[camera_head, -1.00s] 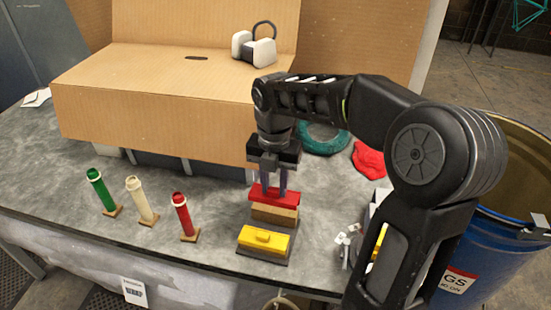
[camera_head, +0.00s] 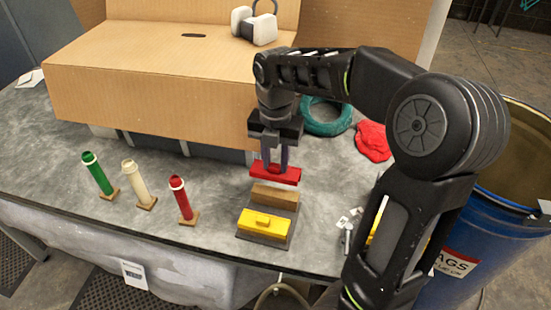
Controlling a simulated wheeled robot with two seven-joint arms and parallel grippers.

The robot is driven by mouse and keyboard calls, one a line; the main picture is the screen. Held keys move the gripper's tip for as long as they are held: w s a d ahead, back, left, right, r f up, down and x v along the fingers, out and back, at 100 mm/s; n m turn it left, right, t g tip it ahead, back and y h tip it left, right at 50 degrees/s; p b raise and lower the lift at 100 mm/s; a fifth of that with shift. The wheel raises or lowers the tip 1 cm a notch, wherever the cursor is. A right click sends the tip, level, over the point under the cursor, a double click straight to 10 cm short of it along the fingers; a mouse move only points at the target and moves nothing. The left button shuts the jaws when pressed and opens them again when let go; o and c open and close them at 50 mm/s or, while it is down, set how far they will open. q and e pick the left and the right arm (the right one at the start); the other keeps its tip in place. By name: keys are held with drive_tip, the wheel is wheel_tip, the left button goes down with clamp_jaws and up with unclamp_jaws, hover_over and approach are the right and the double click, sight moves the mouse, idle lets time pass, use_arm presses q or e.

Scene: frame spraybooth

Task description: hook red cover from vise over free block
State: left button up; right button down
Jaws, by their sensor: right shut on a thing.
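The red cover (camera_head: 275,173) is held in my right gripper (camera_head: 273,163), whose two fingers come straight down on it. It hangs level just above and behind the bare wooden block (camera_head: 274,196), with the block's top showing. A yellow cover (camera_head: 264,222) with a small raised grip sits in front of that block, on the same dark base (camera_head: 262,240). What lies under the yellow cover is hidden. I cannot make out a vise for certain. My left gripper is not in view.
Green (camera_head: 97,174), cream (camera_head: 137,184) and red (camera_head: 183,199) tubes stand tilted at left. A cardboard box (camera_head: 150,110) is behind. A teal ring (camera_head: 326,130) and red cloth (camera_head: 372,141) lie right. Small metal pieces (camera_head: 349,235) are partly hidden by my arm. A blue drum (camera_head: 480,262) stands right.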

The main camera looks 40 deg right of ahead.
sight(275, 164)
drive_tip(key=shift+f+b, duration=0.9)
drive_tip(key=shift+f, duration=0.65)
drive_tip(key=shift+f+b, duration=1.75)
drive_tip(key=shift+f, duration=0.6)
drive_tip(key=c, duration=1)
unclamp_jaws()
